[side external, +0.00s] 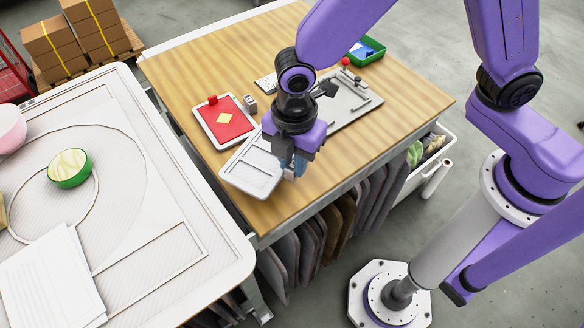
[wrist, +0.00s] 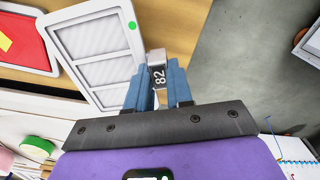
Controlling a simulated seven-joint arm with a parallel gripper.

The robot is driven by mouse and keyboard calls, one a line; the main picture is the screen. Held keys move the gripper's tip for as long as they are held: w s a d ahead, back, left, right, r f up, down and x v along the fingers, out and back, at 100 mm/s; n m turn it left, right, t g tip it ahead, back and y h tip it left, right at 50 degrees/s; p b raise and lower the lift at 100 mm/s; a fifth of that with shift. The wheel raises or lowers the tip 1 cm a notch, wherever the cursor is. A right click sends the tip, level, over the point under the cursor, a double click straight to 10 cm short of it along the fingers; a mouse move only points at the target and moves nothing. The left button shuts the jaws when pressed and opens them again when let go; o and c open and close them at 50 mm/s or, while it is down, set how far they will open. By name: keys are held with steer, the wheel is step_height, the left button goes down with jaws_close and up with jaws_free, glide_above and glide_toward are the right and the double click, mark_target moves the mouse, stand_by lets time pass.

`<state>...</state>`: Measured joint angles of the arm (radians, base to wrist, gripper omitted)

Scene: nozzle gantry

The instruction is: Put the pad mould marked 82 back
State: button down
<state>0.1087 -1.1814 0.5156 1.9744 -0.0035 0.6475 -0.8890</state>
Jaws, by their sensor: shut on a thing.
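The pad mould marked 82 is a white framed panel (side external: 250,172) with three pale ribbed fields, near the close left corner of the wooden table. It also shows in the wrist view (wrist: 100,60), with a green dot at one corner. A small dark block with a white 82 (wrist: 158,75) is at its edge, between my blue fingers. My gripper (side external: 292,168) is shut on this block; its fingertips (wrist: 158,88) flank the number. I cannot tell whether the panel rests on the table or is just above it.
A red panel with a yellow diamond (side external: 240,128) lies behind the mould. A grey board with bars (side external: 355,98) and a green tray (side external: 368,52) are farther right. Several boards stand in a rack (side external: 330,222) under the table (side external: 185,60). A white bench (side external: 150,235) is left.

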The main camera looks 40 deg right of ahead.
steer(key=shift+w+a+f, duration=0.1)
steer(key=shift+a+f, duration=0.05)
steer(key=shift+f, duration=1.6)
steer(key=c, duration=1)
jaws_free()
steer(key=shift+f, duration=0.15)
step_height(320, 180, up, 12)
steer(key=shift+r, duration=0.2)
steer(key=s+d+m, duration=0.3)
steer(key=s+d, duration=0.1)
steer(key=d, duration=0.4)
steer(key=s+d+r+m, duration=0.1)
steer(key=s+d+m, duration=0.2)
steer(key=s+d, duration=0.2)
steer(key=s+d+r+m, duration=0.1)
steer(key=s+d+m, duration=0.3)
steer(key=d, duration=0.7)
steer(key=shift+s+d, duration=0.2)
steer(key=shift+s, duration=0.35)
